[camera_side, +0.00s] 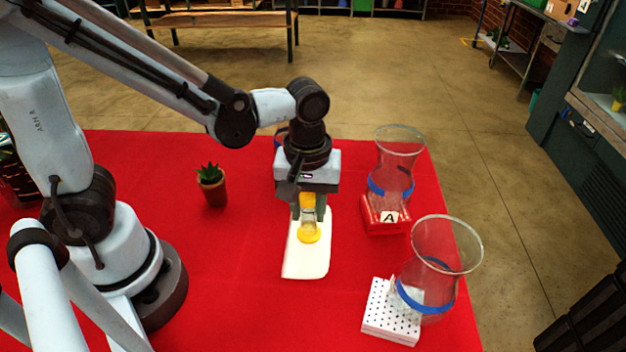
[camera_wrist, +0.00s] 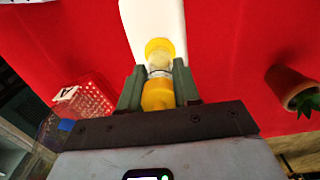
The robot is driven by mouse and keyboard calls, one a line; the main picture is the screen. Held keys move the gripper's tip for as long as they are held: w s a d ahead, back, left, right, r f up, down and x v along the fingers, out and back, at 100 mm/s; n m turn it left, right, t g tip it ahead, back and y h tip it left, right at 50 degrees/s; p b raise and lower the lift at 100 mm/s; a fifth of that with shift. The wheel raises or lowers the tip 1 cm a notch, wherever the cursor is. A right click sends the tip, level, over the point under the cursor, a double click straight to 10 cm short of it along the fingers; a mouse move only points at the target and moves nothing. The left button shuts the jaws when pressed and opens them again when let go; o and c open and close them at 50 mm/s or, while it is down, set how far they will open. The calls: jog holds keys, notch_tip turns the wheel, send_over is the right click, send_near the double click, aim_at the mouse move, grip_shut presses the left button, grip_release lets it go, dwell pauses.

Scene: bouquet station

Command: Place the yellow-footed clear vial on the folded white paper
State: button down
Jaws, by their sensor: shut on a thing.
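The clear vial (camera_side: 309,217) has a yellow foot and a yellow upper part, and it stands upright in the side view. My gripper (camera_side: 308,214) is shut on it from above, with one finger on each side. The folded white paper (camera_side: 305,262) lies flat on the red cloth under the vial. The yellow foot appears over the paper, at or just above its surface; I cannot tell whether it touches. In the wrist view the vial (camera_wrist: 159,70) sits between the green-grey fingers, and the paper (camera_wrist: 152,18) extends beyond it.
A red rack (camera_side: 385,220) marked A bears a glass vase (camera_side: 398,150) with a blue band, right of my gripper. A white perforated rack (camera_side: 390,315) and another vase (camera_side: 440,250) are at front right. A potted plant (camera_side: 212,187) stands left. Red cloth (camera_side: 235,290) is clear at front.

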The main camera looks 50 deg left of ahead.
jog(key=shift+f, duration=0.1)
jog(key=c, duration=0.8)
grip_release()
notch_tip(320, 180, up, 12)
jog(key=shift+r, duration=0.1)
jog(key=shift+a+m, duration=0.3)
jog(key=shift+a, duration=0.05)
jog(key=a+f+m+t, duration=0.3)
jog(key=a+m+t, duration=0.4)
jog(key=a+m, duration=0.1)
jog(key=shift+w+f, duration=0.2)
jog(key=shift+f, duration=0.05)
